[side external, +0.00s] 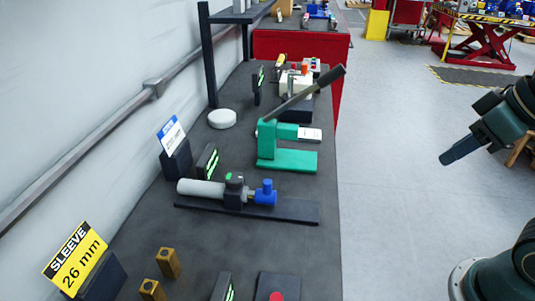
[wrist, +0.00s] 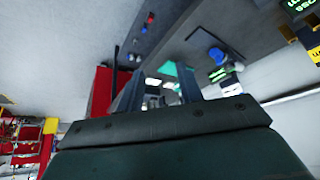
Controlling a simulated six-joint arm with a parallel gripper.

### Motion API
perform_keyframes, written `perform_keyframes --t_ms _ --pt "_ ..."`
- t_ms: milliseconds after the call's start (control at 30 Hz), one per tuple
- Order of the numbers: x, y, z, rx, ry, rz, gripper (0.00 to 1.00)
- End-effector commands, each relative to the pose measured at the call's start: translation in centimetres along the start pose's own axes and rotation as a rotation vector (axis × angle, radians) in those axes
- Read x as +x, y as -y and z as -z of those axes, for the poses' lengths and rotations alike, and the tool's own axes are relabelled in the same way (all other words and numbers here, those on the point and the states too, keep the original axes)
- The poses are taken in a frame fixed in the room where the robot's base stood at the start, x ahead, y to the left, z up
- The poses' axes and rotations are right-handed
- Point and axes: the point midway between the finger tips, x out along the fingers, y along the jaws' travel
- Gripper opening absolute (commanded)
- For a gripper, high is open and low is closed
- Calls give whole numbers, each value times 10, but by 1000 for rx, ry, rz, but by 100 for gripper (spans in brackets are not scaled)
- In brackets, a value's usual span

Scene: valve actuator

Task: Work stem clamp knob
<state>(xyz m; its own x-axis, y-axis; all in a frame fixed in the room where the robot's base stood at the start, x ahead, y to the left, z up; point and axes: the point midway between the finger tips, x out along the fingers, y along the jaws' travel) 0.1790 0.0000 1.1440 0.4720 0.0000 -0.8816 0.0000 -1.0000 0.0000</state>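The valve actuator lies on a black base plate (side external: 300,212) on the dark bench in the side view. I cannot tell which part is the stem clamp knob. My gripper (side external: 447,158) is in the air right of the bench, well away from the actuator. In the wrist view my gripper (wrist: 158,76) shows two fingers apart with nothing between them. A blue part (wrist: 217,55) shows beyond them, blurred.
A green press (side external: 285,158) with a long raised lever (side external: 315,90) stands behind the actuator. A white round puck (side external: 222,118), small display signs and brass blocks (side external: 168,262) sit on the bench. A yellow sleeve sign (side external: 75,262) stands front left.

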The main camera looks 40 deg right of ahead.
Motion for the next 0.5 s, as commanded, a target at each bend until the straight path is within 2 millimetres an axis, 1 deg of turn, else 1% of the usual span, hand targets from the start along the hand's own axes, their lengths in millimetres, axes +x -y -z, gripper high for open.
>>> perform_keyframes --t_ms 33,100,167,267,367,500 --pt "0 0 0 0 0 0 36" --pt "0 0 0 0 0 0 50" --pt "0 0 1 1 1 1 62" --pt "-2 1 6 5 6 3 62" --pt "-4 3 16 13 18 8 62" --pt "-7 8 39 36 45 17 62"
